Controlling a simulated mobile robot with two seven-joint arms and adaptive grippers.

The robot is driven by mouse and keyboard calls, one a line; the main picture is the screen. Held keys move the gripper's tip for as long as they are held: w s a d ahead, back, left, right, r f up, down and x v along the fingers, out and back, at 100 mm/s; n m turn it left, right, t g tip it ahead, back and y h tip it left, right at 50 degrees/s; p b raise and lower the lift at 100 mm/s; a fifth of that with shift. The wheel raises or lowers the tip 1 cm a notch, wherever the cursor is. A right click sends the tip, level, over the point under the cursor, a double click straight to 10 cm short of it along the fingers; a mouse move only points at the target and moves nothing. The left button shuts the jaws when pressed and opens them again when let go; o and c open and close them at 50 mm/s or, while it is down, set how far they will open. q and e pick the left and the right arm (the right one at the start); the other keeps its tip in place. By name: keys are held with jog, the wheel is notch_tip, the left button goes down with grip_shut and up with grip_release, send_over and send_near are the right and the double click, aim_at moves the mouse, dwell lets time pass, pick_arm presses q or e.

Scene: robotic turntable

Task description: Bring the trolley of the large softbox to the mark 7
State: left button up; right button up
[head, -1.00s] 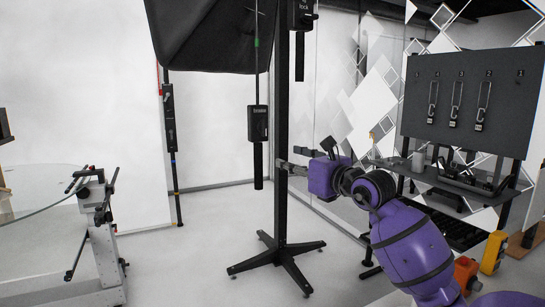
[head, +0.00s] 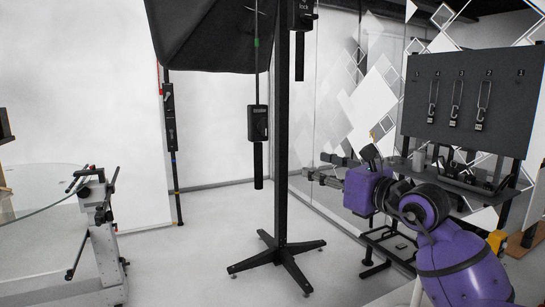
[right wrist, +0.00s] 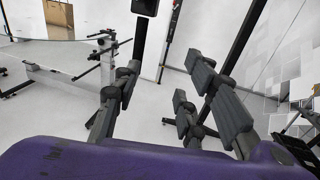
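The large softbox (head: 208,35) is a black hood at the top of the head view, cut off by the frame. Its trolley has a tall black pole (head: 281,150) and a spread-legged base (head: 280,257) on the floor. My right gripper (head: 315,166) is open and empty to the right of the pole, with a gap between them. In the right wrist view the right gripper (right wrist: 168,88) has its fingers spread, and the pole (right wrist: 238,50) shows behind its right-hand fingers. No floor mark 7 is visible. My left gripper is not in view.
A black control box (head: 258,124) hangs left of the pole. A second stand (head: 175,150) is behind it. The turntable frame (head: 100,235) is at left. A dark tool board (head: 470,100) and shelf are at right, by a glass wall. Floor left of the base is clear.

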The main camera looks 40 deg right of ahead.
jog(key=shift+s, duration=0.95)
jog(key=w+a+f+n+g+y+p, duration=0.1)
jog(key=w+a+n+g+y+p, duration=0.4)
jog(key=w+a+y, duration=0.55)
jog(key=m+t+h+b, duration=0.1)
jog(key=t+h, duration=0.2)
jog(key=t, duration=0.1)
send_near(260, 158)
jog(key=w, duration=0.3)
jog(key=shift+n, duration=0.3)
jog(key=b+x, duration=0.2)
jog(key=x, duration=0.5)
jog(key=shift+w+a+f, duration=0.15)
jog(key=shift+w+a, duration=0.1)
jog(key=shift+w, duration=0.3)
